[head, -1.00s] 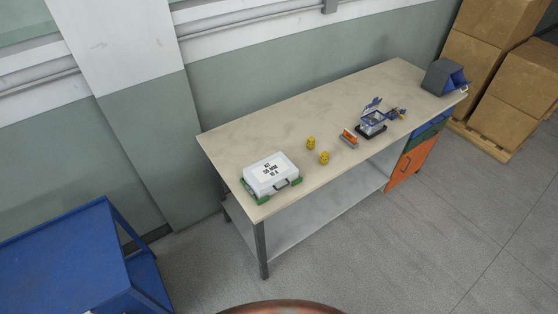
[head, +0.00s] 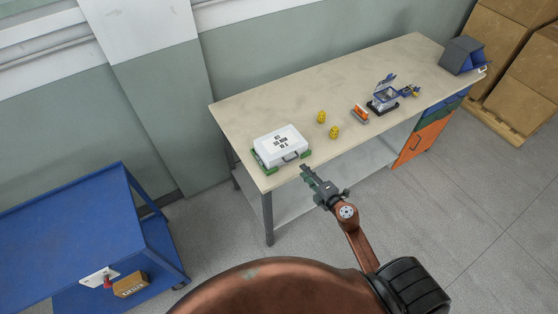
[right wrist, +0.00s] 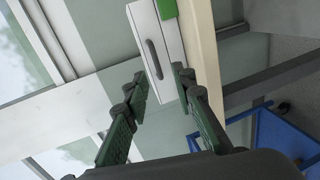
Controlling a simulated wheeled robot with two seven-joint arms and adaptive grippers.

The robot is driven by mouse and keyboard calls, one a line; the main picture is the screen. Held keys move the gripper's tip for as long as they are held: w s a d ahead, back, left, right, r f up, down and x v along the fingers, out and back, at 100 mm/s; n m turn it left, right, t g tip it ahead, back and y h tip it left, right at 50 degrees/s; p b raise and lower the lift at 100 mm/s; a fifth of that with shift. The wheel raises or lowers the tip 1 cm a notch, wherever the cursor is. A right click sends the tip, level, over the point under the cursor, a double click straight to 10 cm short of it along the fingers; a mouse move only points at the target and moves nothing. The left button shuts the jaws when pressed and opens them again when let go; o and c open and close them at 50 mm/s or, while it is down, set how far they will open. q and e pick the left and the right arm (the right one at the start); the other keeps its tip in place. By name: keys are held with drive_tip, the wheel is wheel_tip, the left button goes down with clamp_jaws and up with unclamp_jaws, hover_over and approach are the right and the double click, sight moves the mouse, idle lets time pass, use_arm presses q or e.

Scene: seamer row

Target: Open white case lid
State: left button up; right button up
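The white case (head: 280,145) lies shut on the left end of the workbench, with black print on its lid, a dark handle on its front and green pieces at its lower corners. In the right wrist view the case (right wrist: 168,65) shows its front side and dark handle (right wrist: 154,59) beyond the fingers. My right gripper (head: 306,171) is just in front of the case's right front corner in the head view, apart from it as far as I can tell. In the right wrist view its two fingers (right wrist: 160,82) are spread, with nothing between them. My left gripper is out of view.
The workbench (head: 345,85) also bears two yellow pieces (head: 328,125), an orange item (head: 360,113), a small blue-grey device (head: 384,95) and a dark bin (head: 461,55). A blue cart (head: 75,240) stands at the left. Cardboard boxes (head: 510,70) stand at the far right.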

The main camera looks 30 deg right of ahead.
drive_tip(key=x, duration=0.5)
drive_tip(key=b+x, duration=0.1)
drive_tip(key=x, duration=0.2)
drive_tip(key=shift+w+a+r, duration=0.1)
drive_tip(key=shift+a+r, duration=0.15)
drive_tip(key=shift+r, duration=0.1)
drive_tip(key=shift+c, duration=0.4)
clamp_jaws()
drive_tip(key=shift+a, duration=0.1)
